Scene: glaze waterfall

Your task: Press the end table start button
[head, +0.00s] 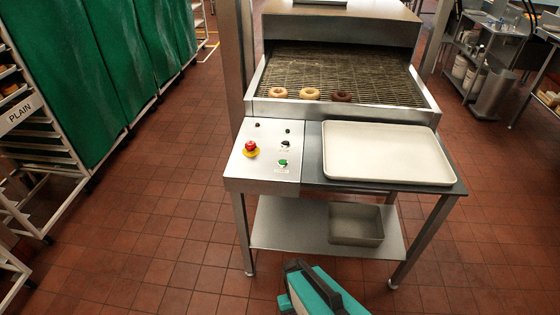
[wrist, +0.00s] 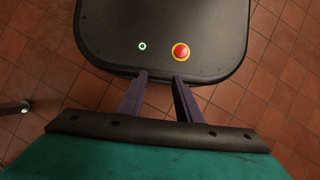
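The end table's control panel (head: 262,168) is a steel box at the front left of the conveyor. A green button (head: 283,162) sits near its lower right, with a small label below it too small to read. A red mushroom button on a yellow base (head: 251,148) is to its left, and dark small controls (head: 286,143) are above. My gripper (wrist: 162,77) shows in the wrist view with two dark fingers apart and nothing between them. My teal arm shows at the bottom of the head view, below and apart from the panel. The panel is not in the wrist view.
Several donuts (head: 310,93) lie on the wire conveyor (head: 340,72) behind the panel. An empty cream tray (head: 387,152) lies to the panel's right. A metal bin (head: 356,224) stands on the lower shelf (head: 275,228). Green-covered racks (head: 70,70) line the left; red floor between is clear.

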